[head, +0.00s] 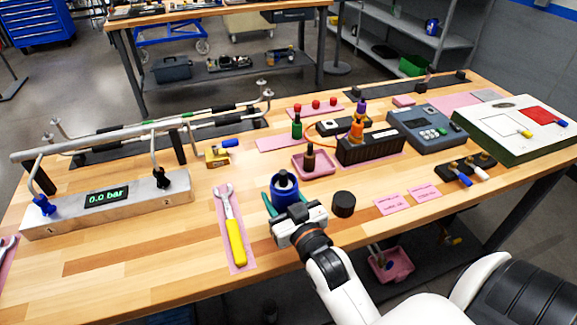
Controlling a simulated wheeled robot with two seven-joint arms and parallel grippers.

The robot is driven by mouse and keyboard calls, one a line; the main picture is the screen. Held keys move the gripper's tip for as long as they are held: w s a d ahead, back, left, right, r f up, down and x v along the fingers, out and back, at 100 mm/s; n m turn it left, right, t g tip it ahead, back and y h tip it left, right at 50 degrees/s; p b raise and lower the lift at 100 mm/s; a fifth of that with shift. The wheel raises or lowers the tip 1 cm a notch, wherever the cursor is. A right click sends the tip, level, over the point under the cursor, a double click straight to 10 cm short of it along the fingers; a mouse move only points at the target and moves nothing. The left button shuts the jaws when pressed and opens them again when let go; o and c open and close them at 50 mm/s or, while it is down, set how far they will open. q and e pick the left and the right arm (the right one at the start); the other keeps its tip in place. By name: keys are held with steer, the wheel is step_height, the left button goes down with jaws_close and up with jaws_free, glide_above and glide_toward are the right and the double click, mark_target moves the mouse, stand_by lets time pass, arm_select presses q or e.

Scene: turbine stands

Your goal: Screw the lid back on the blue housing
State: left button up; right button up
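The blue housing (284,187) stands upright on the wooden bench, with its dark round top showing. A black round lid (344,204) lies apart from it on the bench, just to its right. My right gripper (284,196) is at the housing, its arm coming in from the lower right. Its teal fingers show at either side of the housing. I cannot tell whether they touch it, and the gripper body hides the housing's lower part. My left gripper is not in view.
A wrench with a yellow handle (236,243) lies on a pink mat left of the housing. A pressure gauge unit (107,205) stands at left. A pink tray (313,165) and a black block (369,148) stand behind the lid. Pink cards (392,204) lie to its right.

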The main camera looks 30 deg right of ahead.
steer(key=s+a+y, duration=0.1)
steer(key=s+a, duration=0.5)
steer(key=s, duration=0.3)
steer(key=shift+a+r+n+y, duration=0.15)
steer(key=shift+a+n+y, duration=0.1)
steer(key=shift+n+y, duration=0.15)
